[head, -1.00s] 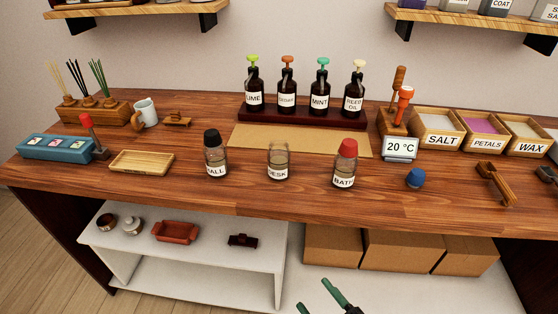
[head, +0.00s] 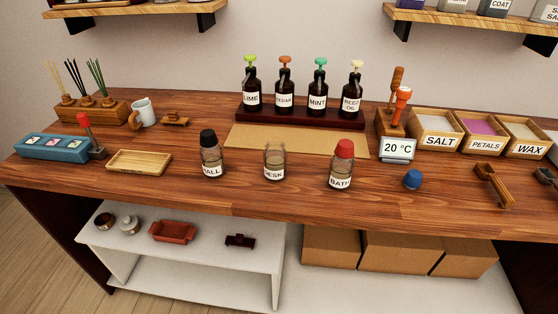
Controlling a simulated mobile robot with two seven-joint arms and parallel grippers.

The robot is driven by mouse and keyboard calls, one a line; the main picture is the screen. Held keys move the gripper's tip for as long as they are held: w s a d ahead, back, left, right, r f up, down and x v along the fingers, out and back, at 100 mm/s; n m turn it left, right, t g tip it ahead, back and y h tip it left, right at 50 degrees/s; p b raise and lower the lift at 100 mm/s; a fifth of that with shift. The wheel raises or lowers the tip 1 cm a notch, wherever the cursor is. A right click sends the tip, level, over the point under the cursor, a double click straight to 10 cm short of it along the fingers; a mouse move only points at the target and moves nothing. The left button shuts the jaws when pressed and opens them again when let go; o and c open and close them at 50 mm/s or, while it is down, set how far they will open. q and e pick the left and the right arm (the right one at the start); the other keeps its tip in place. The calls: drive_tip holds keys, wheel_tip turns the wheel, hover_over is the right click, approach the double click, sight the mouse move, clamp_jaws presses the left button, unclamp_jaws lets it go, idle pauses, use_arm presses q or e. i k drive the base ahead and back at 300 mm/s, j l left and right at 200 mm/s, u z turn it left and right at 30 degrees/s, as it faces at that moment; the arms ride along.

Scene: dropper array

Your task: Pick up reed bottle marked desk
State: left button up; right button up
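The reed bottle marked DESK (head: 275,162) stands upright near the front middle of the wooden counter. It is clear glass with some liquid low inside, a white label and no cap. A bottle with a black cap (head: 212,155), its label partly readable as "ALL", stands to its left. A bottle marked BATH with a red cap (head: 342,166) stands to its right. A loose blue cap (head: 413,180) lies on the counter further right. Neither of my grippers shows in the head view.
Behind stands a dark rack (head: 302,117) with dropper bottles, and a tan mat (head: 297,140). A wooden tray (head: 139,162) lies left; a 20 °C display (head: 397,150) and a wooden scoop-like tool (head: 491,184) are right. The counter's front strip is mostly clear.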

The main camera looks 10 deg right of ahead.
sight(274, 152)
drive_tip(key=l, duration=2.6)
drive_tip(key=i+u, duration=0.05)
drive_tip(key=i, duration=0.05)
